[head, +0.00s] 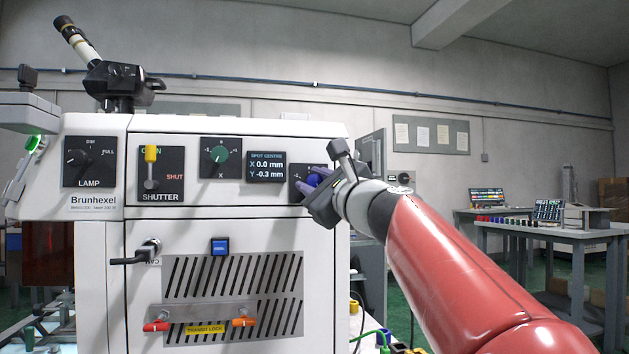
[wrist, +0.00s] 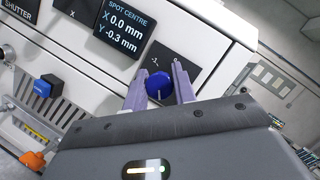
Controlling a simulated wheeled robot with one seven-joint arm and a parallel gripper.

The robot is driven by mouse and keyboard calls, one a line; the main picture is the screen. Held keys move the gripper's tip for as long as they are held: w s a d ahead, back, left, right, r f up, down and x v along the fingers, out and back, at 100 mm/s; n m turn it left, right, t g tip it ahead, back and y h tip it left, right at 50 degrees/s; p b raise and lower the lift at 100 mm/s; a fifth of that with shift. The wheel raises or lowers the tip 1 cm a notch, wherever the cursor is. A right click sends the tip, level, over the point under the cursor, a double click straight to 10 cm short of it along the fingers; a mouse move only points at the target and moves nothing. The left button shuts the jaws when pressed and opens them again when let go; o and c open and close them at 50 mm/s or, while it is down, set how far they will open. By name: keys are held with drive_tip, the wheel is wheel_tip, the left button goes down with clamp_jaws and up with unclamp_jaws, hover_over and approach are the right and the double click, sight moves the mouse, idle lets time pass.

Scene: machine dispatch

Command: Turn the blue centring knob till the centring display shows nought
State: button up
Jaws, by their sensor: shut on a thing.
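The blue centring knob (wrist: 159,86) sits on a black panel at the right of the white machine front. In the head view, the knob (head: 313,181) is mostly hidden by my gripper. My gripper (wrist: 158,82) has its two pale purple fingers on either side of the knob, shut on it; it also shows in the head view (head: 316,184). The centring display (head: 266,168) is headed SPOT CENTRE and reads X 0.0 mm, Y -0.3 mm. The same display (wrist: 125,28) and reading show in the wrist view.
Left of the display are a green X knob (head: 220,154), a yellow shutter lever (head: 151,168) and a lamp knob (head: 77,158). A blue button (head: 220,246), a black handle (head: 137,252) and red and orange transit lock levers lie below. A table (head: 560,228) stands at the right.

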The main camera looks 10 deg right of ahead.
drive_tip(key=shift+a+f+n+g+y, duration=0.1)
drive_tip(key=shift+n+g+y, duration=0.45)
drive_tip(key=shift+n, duration=0.95)
drive_tip(key=shift+n+g, duration=0.25)
drive_tip(key=shift+n, duration=0.05)
drive_tip(key=o, duration=1)
drive_tip(key=shift+c, duration=0.2)
drive_tip(key=b+v, duration=0.2)
drive_tip(key=v, duration=0.5)
drive_tip(key=shift+s, duration=0.4)
